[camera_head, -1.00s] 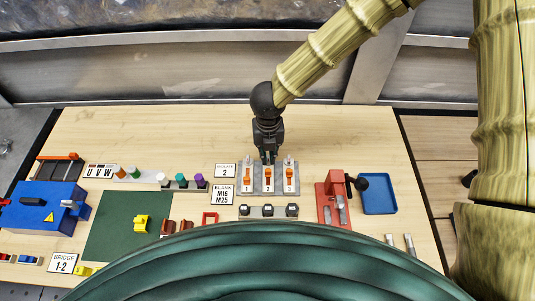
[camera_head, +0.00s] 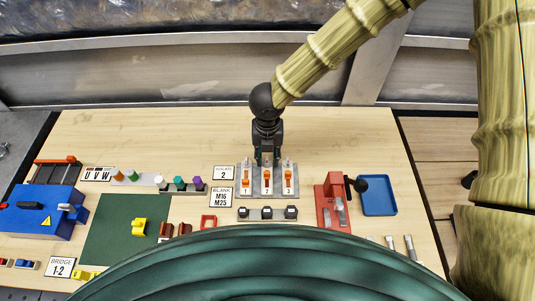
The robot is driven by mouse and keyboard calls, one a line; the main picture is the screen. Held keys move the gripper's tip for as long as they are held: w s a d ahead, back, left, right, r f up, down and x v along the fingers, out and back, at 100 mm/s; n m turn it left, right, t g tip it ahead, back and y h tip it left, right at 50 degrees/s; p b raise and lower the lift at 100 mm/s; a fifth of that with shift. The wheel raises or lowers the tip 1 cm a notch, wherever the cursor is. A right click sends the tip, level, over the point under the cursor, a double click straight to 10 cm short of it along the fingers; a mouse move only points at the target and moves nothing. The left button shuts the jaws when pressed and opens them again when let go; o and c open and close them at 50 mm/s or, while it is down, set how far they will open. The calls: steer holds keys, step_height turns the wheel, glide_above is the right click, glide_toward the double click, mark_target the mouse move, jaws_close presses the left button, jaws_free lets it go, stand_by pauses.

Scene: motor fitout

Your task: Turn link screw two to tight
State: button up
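My gripper (camera_head: 267,158) points down at the back edge of a grey panel (camera_head: 256,191) with three orange levers numbered 1, 2 and 3. Its two dark fingers look spread, just behind the middle orange lever (camera_head: 267,178); I cannot tell whether they touch anything. I cannot make out link screw two by any marking.
Small signs (camera_head: 224,172) read "ISOLATE 2", "BLANK M16 M25" and "BRIDGE 1-2". A red fixture (camera_head: 328,208) with a black knob and a blue tray (camera_head: 379,196) stand right. A green mat (camera_head: 110,235) lies left. The table's back is clear.

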steer(key=shift+r, duration=0.15)
step_height(320, 180, up, 12)
stand_by(0.7)
stand_by(0.4)
